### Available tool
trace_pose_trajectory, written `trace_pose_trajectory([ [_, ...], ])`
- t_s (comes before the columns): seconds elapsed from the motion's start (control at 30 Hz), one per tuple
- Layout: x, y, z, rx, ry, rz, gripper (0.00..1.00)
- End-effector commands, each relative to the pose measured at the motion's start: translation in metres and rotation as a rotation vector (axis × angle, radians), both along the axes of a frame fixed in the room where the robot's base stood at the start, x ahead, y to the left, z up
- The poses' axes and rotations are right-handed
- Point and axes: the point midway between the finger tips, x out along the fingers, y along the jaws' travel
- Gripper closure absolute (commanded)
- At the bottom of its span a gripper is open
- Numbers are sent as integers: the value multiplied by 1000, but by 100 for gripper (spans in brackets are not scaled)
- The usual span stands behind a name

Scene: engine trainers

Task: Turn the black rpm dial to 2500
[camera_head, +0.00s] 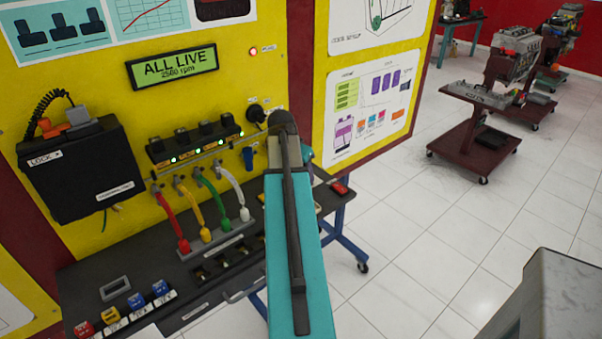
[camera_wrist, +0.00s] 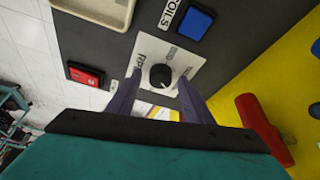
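The black rpm dial (camera_wrist: 160,76) sits on a white plate (camera_wrist: 146,45) on the dark bench top in the wrist view. Its pointer direction is too small to tell. My gripper (camera_wrist: 159,79) is open, with one purple finger on each side of the dial and a visible gap to each. I cannot tell how far above the plate the fingertips are. In the head view my teal arm hides the dial and gripper. The display (camera_head: 172,70) reads "ALL LIVE" with an rpm figure of about 2500; its third digit is unclear.
A red block (camera_wrist: 85,75) and a blue block (camera_wrist: 195,22) lie near the dial. Coloured leads (camera_head: 208,205) rise from the bench (camera_head: 85,280) left of my arm.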

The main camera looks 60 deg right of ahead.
Motion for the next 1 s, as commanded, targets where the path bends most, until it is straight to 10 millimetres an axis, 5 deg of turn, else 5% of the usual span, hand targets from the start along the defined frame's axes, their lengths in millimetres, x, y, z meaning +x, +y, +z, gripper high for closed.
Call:
trace_pose_trajectory([
  [0.47, 1, 3, 9, -2, -2, 1, 53],
  [1.0, 2, 24, 60, -2, -2, 1, 53],
])
